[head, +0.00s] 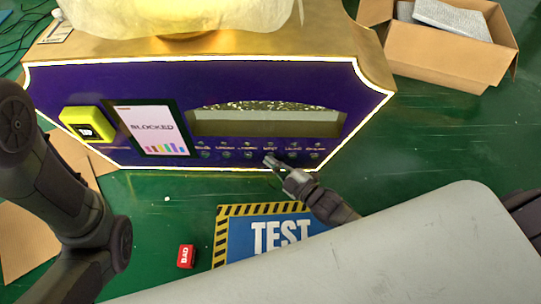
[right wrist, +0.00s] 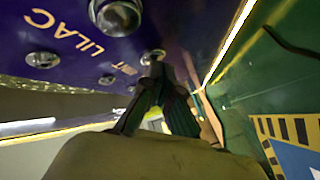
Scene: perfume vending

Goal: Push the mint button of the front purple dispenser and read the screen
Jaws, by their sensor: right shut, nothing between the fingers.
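The purple dispenser (head: 240,90) faces me with a row of small round buttons along its lower front. Its screen (head: 150,118) reads "BLOCKED" in dark letters above several coloured bars. My right gripper (head: 270,161) is shut and empty, its tips at the mint button, which they largely cover in the head view. In the right wrist view, the fingertips (right wrist: 156,68) are right by the mint button (right wrist: 152,56), its label partly hidden. I cannot tell whether they touch it. The lilac button (right wrist: 120,15) is beside it. My left arm shows, but its gripper is out of view.
A yellow device (head: 87,123) is on the dispenser front, left of the screen. A blue TEST mat (head: 240,240) with a striped border and a red BAD block (head: 186,256) lie on the green floor. An open cardboard box (head: 440,62) stands at the back right.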

